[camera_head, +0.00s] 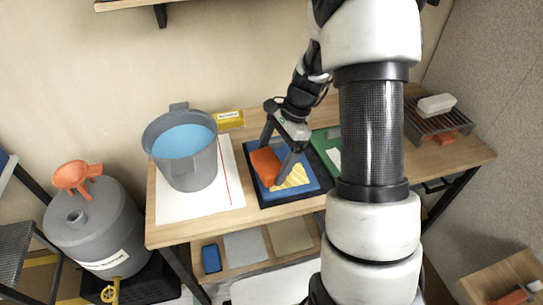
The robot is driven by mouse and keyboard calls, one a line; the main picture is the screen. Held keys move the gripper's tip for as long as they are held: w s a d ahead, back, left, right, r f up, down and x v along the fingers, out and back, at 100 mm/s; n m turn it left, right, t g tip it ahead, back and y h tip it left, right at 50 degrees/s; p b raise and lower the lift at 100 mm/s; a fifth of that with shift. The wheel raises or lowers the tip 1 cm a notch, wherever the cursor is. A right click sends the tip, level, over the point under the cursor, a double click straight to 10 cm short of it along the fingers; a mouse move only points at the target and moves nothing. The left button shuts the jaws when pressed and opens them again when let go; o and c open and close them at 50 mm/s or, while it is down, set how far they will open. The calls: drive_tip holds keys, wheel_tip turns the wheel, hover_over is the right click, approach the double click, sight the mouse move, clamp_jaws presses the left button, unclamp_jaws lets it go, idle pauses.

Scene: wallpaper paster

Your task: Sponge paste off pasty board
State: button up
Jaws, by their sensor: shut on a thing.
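My gripper (277,166) is over the wooden table, shut on an orange sponge (265,166). The sponge is low at the blue board (313,183) and appears to touch it. The board lies in a black tray (265,202). A pale yellow, striped patch of paste (294,178) shows on the board, to the right of the sponge. The fingers and sponge hide part of the board.
A grey bucket of blue liquid (181,141) stands on a white sheet (229,186) left of the tray. A green board (321,143) lies to the right, partly behind my arm. A wire rack (437,124) holds a white block at the far right.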

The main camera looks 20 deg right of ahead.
drive_tip(key=shift+f+b, duration=0.3)
drive_tip(key=shift+f, duration=0.65)
